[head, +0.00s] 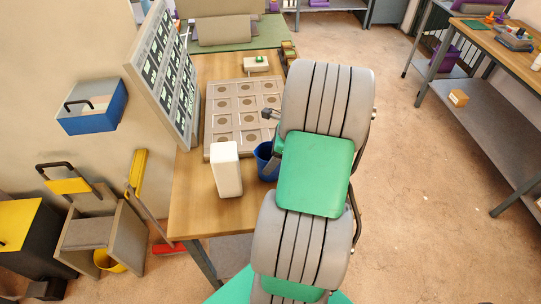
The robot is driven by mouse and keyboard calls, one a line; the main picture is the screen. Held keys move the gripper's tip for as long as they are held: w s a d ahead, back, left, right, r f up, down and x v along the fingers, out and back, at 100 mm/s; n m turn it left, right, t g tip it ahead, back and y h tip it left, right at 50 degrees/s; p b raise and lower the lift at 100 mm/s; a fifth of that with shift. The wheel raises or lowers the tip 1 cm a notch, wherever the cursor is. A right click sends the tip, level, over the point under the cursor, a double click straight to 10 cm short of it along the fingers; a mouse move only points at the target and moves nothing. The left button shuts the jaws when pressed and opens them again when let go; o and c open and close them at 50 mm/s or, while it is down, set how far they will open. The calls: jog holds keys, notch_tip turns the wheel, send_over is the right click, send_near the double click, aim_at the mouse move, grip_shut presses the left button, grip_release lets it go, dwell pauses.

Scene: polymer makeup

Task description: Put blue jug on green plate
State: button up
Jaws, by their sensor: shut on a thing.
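The blue jug (264,157) shows in the head view at the right edge of the near wooden table, just right of a white upright container (226,169). My arm's grey and green links cover its right side. My gripper is hidden behind these links, so its jaws and any contact with the jug cannot be seen. I cannot pick out a green plate for certain; a small green item (260,59) sits on a pale block farther back on the table.
A tray with round recesses (240,115) lies on the table behind the white container. A tilted panel of dark cells (165,72) stands along the table's left edge. A green surface (265,30) lies at the back. Open floor (420,200) is on the right, before another workbench (500,47).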

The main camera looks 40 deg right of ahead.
jog(key=o, duration=1)
jog(key=shift+f, duration=0.1)
jog(key=shift+c, duration=0.2)
jog(key=o, duration=0.4)
jog(key=shift+o, duration=0.2)
